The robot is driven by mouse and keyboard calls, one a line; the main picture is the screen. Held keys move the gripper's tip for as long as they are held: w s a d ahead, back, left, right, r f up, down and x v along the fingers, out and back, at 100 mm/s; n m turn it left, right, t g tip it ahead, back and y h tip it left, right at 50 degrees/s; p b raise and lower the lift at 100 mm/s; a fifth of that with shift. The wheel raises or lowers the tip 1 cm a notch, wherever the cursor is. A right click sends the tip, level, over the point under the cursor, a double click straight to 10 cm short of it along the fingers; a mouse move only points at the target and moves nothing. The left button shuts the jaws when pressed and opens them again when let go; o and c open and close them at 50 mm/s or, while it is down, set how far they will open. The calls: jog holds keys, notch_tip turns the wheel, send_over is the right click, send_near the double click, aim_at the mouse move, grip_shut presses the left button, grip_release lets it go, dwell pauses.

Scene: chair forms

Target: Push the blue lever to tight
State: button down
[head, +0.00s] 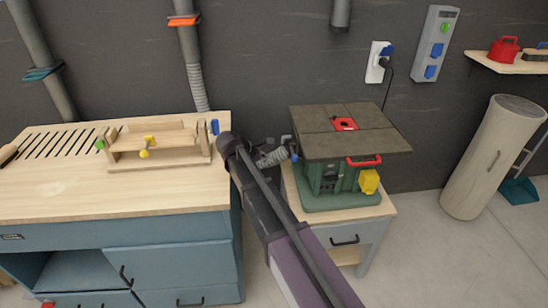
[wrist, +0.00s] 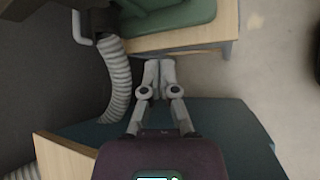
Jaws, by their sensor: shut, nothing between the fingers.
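A small blue part (head: 294,153) shows at the end of the grey hose, beside the green machine (head: 330,178). Another small blue piece (head: 215,127) stands at the back right corner of the workbench. I cannot tell from its shape which is the lever, or how it is set. My gripper (wrist: 158,68) is shut and empty in the wrist view, pointing toward the wooden stand (wrist: 180,40) below the machine. The ribbed hose (wrist: 115,85) is left of the fingers, apart from them. No blue lever is clear in the wrist view. My arm hides the gripper in the head view.
The wooden workbench (head: 90,195) with a wooden jig (head: 155,145) stands at left. The machine's dark flat top (head: 375,140) overhangs the stand to the right of my arm.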

jog(key=shift+p+v, duration=0.45)
jog(key=shift+v, duration=0.55)
jog(key=s+d+f+m+g+y+p, duration=0.1)
jog(key=s+d+m+g+y+p, duration=0.3)
jog(key=s+d+m, duration=1.3)
jog(key=s+d+g+y, duration=0.1)
jog(key=s+d+y, duration=0.1)
jog(key=s+y, duration=0.2)
jog(key=shift+s+d+f, duration=0.3)
jog(key=shift+s, duration=0.65)
